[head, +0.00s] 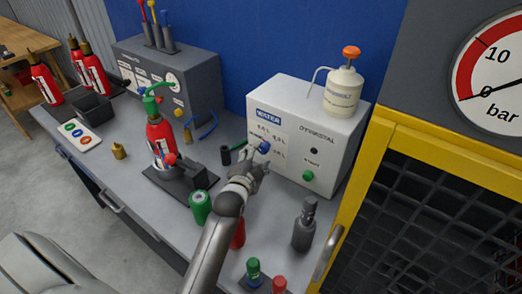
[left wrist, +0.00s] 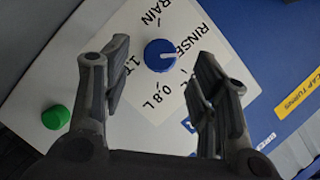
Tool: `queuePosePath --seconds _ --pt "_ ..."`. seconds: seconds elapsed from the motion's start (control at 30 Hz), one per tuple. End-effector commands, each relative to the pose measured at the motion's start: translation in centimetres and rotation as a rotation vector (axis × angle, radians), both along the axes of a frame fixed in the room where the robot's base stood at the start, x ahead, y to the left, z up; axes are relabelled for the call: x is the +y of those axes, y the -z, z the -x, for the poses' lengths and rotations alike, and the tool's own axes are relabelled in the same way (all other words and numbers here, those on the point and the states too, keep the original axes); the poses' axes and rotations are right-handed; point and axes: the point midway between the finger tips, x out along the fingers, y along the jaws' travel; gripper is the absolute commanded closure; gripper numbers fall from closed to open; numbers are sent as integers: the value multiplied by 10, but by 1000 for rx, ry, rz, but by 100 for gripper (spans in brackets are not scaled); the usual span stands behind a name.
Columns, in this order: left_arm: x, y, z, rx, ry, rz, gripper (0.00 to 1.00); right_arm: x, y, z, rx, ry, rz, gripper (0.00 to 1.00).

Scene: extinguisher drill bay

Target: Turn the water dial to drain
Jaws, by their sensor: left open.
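The blue water dial (head: 264,147) sits on the front of the white WATER box (head: 334,134). In the left wrist view the dial (left wrist: 160,53) has a white pointer line directed to the right, on the side of the RINSE and 0.8 L labels. The DRAIN label (left wrist: 152,17) is near the picture's top, partly cut off. My left gripper (head: 258,168) is open in front of the box. In the left wrist view the dial shows between the two spread fingers (left wrist: 162,62), apart from both. I cannot tell the remaining depth. My right gripper is not in view.
A green button (head: 308,176) is on the box front, and a pump bottle (head: 343,90) stands on top. A red extinguisher (head: 161,140) in a stand, a green cylinder (head: 200,206) and a dark grey bottle (head: 304,226) stand on the bench. A yellow-framed cage (head: 375,150) is at right.

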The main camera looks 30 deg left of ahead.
Motion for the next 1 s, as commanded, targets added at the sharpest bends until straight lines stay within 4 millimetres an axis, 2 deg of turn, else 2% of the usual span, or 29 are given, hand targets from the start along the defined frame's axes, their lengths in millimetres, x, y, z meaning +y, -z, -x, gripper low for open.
queuePosePath --seconds 0.1,0.3,0.7,0.77,1.0 --pt "3 2 -16 0 0 1 46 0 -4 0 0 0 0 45" --pt "6 7 -33 1 0 1 46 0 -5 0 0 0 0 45" --pt "7 9 -38 0 0 1 46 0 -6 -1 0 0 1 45" --pt "7 9 -38 0 0 1 51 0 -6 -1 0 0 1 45" --pt "7 9 -38 1 0 1 82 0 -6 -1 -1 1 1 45"
